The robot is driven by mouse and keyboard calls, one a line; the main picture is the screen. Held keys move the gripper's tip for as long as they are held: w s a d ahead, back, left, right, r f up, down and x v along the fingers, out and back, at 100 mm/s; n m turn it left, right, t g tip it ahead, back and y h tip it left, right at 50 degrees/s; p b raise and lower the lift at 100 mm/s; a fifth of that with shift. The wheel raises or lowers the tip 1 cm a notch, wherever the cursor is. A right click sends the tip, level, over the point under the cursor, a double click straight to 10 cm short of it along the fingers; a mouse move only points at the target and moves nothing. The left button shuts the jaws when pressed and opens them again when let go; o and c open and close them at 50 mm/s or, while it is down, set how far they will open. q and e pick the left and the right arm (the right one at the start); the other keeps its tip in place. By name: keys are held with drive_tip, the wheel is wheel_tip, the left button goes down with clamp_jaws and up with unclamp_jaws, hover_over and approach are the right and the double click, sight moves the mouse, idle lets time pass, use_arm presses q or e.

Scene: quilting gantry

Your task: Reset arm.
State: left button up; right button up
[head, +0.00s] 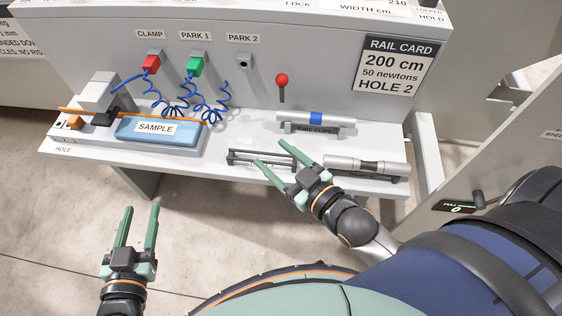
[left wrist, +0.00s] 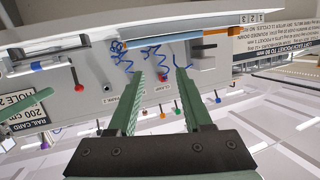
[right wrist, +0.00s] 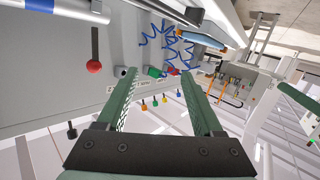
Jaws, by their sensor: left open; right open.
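My left gripper (head: 136,229) is open and empty, low at the left in the head view, over the floor in front of the bench; its fingers also show in the left wrist view (left wrist: 165,105). My right gripper (head: 282,160) is open over the bench's front edge, its fingers just in front of the black rack (head: 243,158). Nothing is between its fingers in the right wrist view (right wrist: 165,105). Whether its fingertips touch the rack I cannot tell.
The bench holds a blue SAMPLE block (head: 134,134), a silver tube with a blue band (head: 343,119) and a grey cylinder (head: 345,165). The panel behind carries a red-knobbed lever (head: 282,80), a red connector (head: 150,65) and a green connector (head: 196,67) on coiled blue hoses. Floor left of my left gripper is clear.

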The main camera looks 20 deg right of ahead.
drive_tip(key=shift+s+d+f+m+g, duration=0.25)
drive_tip(key=shift+s+f+m+g, duration=0.15)
drive_tip(key=shift+s+f, duration=0.25)
drive_tip(key=shift+w, duration=0.1)
use_arm(q)
drive_tip(key=s+a+r+n+g+y+p, duration=0.2)
drive_tip(key=s+g+p, duration=0.3)
drive_tip(key=p, duration=1.6)
drive_tip(key=s+r, duration=0.1)
drive_tip(key=s, duration=0.2)
drive_tip(key=shift+r, duration=0.15)
use_arm(e)
drive_tip(key=s+d+r+m+g+h, duration=0.2)
drive_tip(key=s+g, duration=0.3)
drive_tip(key=s, duration=0.3)
drive_tip(key=shift+r, duration=0.65)
use_arm(q)
drive_tip(key=shift+s, duration=0.1)
use_arm(e)
drive_tip(key=shift+d, duration=0.1)
